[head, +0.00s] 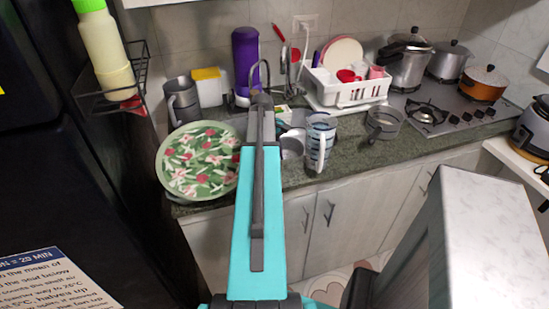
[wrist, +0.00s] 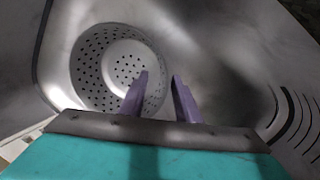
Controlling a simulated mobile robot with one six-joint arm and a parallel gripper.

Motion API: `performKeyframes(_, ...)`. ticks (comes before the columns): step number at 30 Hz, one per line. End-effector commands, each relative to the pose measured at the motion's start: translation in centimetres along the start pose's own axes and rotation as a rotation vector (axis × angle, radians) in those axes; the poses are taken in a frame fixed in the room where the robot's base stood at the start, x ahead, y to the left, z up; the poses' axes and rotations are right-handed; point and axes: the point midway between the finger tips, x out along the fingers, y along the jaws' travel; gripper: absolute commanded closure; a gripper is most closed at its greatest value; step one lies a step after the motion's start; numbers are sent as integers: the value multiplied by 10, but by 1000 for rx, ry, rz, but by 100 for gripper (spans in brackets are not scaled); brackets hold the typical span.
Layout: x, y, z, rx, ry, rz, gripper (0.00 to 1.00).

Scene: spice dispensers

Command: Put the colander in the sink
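The colander (wrist: 92,72), a round grey metal bowl with many small holes, shows in the wrist view at left of centre. It appears to lie inside a grey metal basin, which looks like the sink (wrist: 215,50). My gripper (wrist: 159,76) is open, with two purple fingers apart. The left finger overlaps the colander in the picture, and the right finger is just past its right edge. I cannot tell whether either finger touches it. In the head view my arm covers the sink area, and the colander and fingertips are not clearly visible.
On the counter, a green floral plate (head: 198,160) leans at left, and a patterned measuring jug (head: 320,142) and a glass bowl (head: 383,123) stand right of my arm. A white dish rack (head: 348,92) and a stove (head: 440,115) with pots are farther back.

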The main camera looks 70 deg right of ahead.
Motion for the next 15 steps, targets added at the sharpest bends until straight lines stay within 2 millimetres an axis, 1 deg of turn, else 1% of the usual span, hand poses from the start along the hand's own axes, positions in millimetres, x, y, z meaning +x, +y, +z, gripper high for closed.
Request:
performKeyframes(7,6,-1,-1,0,0,0,70)
performKeyframes(15,-24,0,-1,0,2,2,70)
